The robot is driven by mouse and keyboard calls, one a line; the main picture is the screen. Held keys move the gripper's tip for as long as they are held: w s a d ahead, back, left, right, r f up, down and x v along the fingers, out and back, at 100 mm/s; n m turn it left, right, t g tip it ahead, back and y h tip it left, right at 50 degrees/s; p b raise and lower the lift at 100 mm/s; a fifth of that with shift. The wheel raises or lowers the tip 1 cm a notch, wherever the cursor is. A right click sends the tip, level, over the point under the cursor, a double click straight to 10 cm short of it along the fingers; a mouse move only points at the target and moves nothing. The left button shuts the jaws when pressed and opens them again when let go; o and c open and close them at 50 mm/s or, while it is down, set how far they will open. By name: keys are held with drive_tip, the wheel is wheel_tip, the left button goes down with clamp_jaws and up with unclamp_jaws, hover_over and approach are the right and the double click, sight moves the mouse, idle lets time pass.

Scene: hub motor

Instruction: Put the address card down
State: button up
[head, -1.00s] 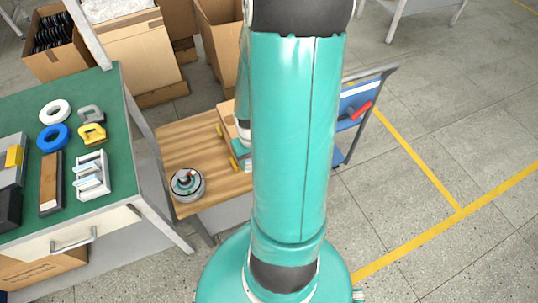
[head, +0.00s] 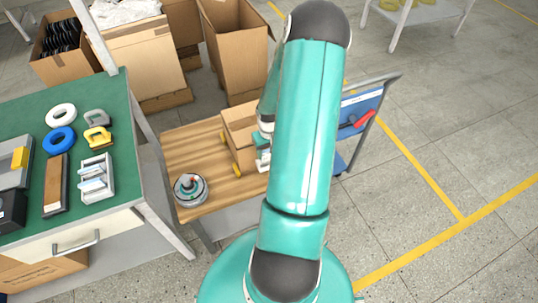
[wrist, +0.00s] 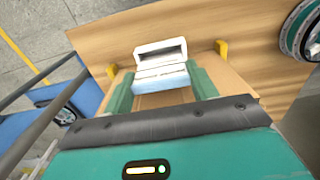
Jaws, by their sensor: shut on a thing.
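My gripper (wrist: 160,84) has its two teal fingers on either side of a white and pale blue piece with a slotted, handle-like frame, which I take for the address card (wrist: 161,54). The fingers are shut on it. In the wrist view it shows over the cardboard box (wrist: 228,78); I cannot tell whether it touches the box. In the head view the box (head: 240,122) stands on the wooden tabletop (head: 190,148), and my gripper (head: 263,158) is at its right side, partly hidden by my arm.
Yellow corner pieces (wrist: 222,47) stand by the box. A round hub motor (head: 190,189) sits at the tabletop's near left. A green workbench (head: 85,95) with tools is at left. A blue cart (head: 360,108) with a red handle stands at right.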

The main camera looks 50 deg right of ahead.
sight(269, 157)
wheel_tip(269, 157, down, 3)
drive_tip(key=shift+f, duration=0.1)
drive_tip(key=shift+a+f, duration=0.1)
drive_tip(key=shift+f, duration=0.45)
drive_tip(key=o, duration=0.9)
drive_tip(key=shift+s+f, duration=0.1)
drive_tip(key=shift+o, duration=0.2)
